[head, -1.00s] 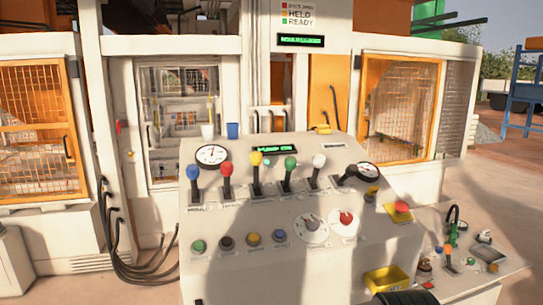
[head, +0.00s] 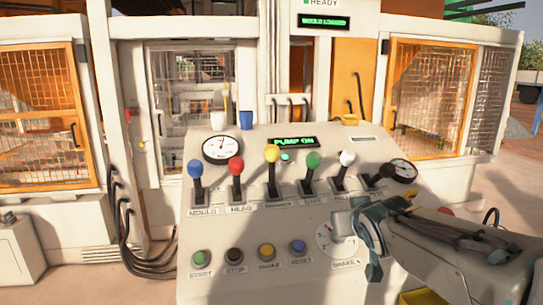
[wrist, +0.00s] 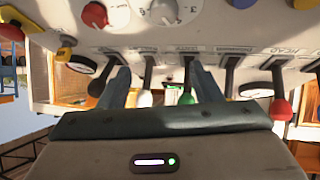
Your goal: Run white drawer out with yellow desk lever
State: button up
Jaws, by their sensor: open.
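The yellow-knobbed lever (head: 271,156) stands upright in the middle of the desk's lever row, between the red lever (head: 236,166) and the green lever (head: 313,162). My gripper (head: 356,248) is open and empty at the desk's lower right, near the dial, to the right of and below the yellow lever. Its spread fingers (wrist: 160,86) show in the wrist view with the green knob (wrist: 187,98) between them. I cannot make out the white drawer.
The sloped desk (head: 220,228) also has blue (head: 195,170) and white (head: 346,159) levers, gauges and several buttons. Its display (head: 293,142) reads PUMP ON; the panel above (head: 324,22) reads MOULD LOADED. A white cup and a blue cup (head: 246,120) stand behind. Mesh cages flank it.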

jog(key=w+a+r+n+t+y, duration=0.2)
jog(key=w+a+r+t+y, duration=0.15)
jog(key=w+a, duration=0.35)
jog(key=n+y+b, duration=0.2)
jog(key=n+y, duration=0.2)
send_near(269, 150)
jog(key=p+x, duration=0.1)
jog(key=x, duration=0.3)
jog(key=p+x, duration=0.2)
jog(key=x, duration=0.2)
jog(key=d+p+x, duration=0.1)
jog(key=x, duration=0.4)
jog(key=shift+w+f, duration=0.3)
jog(key=shift+f, duration=0.1)
